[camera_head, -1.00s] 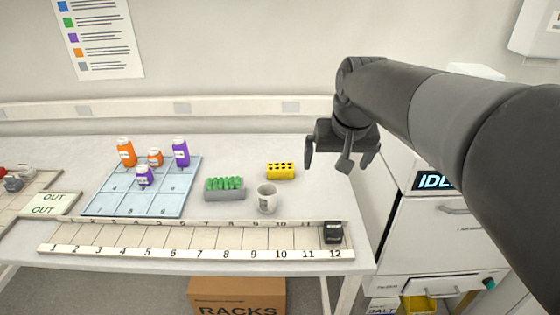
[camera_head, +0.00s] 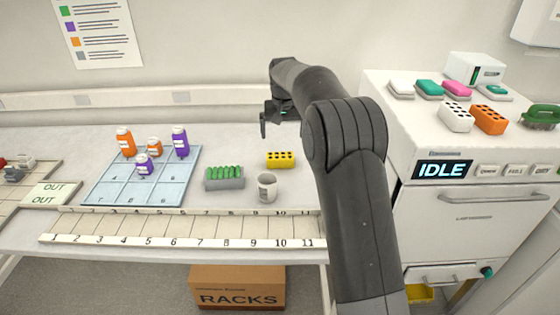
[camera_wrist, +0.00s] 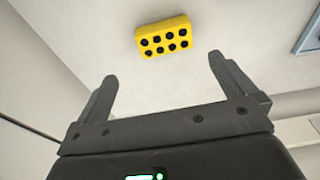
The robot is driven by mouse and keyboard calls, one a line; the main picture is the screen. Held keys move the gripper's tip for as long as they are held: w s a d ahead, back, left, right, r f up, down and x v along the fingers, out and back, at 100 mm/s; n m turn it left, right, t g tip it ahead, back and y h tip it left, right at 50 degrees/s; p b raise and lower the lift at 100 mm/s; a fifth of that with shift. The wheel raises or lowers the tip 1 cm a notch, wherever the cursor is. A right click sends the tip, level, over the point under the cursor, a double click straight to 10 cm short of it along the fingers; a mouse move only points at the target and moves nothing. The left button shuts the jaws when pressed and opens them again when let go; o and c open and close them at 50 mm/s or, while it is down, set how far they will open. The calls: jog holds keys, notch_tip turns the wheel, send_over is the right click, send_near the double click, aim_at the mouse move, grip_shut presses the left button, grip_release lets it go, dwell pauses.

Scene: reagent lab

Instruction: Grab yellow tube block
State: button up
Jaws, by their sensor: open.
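The yellow tube block (camera_head: 281,160) stands on the white table, right of the grey rack with green tubes and behind the white mug. It has two rows of dark holes that look empty. In the wrist view the yellow block (camera_wrist: 164,37) lies beyond the fingertips, between their lines and apart from them. My gripper (camera_head: 272,122) is open and empty, raised above and behind the block in the head view. Both its fingers show in the wrist view (camera_wrist: 162,72). Part of the gripper is hidden behind my arm in the head view.
A grey rack with green tubes (camera_head: 224,183) and a white mug (camera_head: 267,188) stand close by. A blue grid mat (camera_head: 110,201) with orange and purple bottles lies left. A numbered strip (camera_head: 150,241) runs along the front. A machine reading IDLE (camera_head: 470,215) stands right.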

aim_at(280, 155)
jog(key=shift+w+a+f, duration=0.4)
jog(key=shift+w+f, duration=0.15)
jog(key=shift+f, duration=0.55)
jog(key=f, duration=0.3)
jog(key=w+f, duration=0.1)
jog(key=f, duration=0.6)
jog(key=shift+w, duration=0.2)
jog(key=shift+c, duration=0.6)
jog(key=c, duration=0.7)
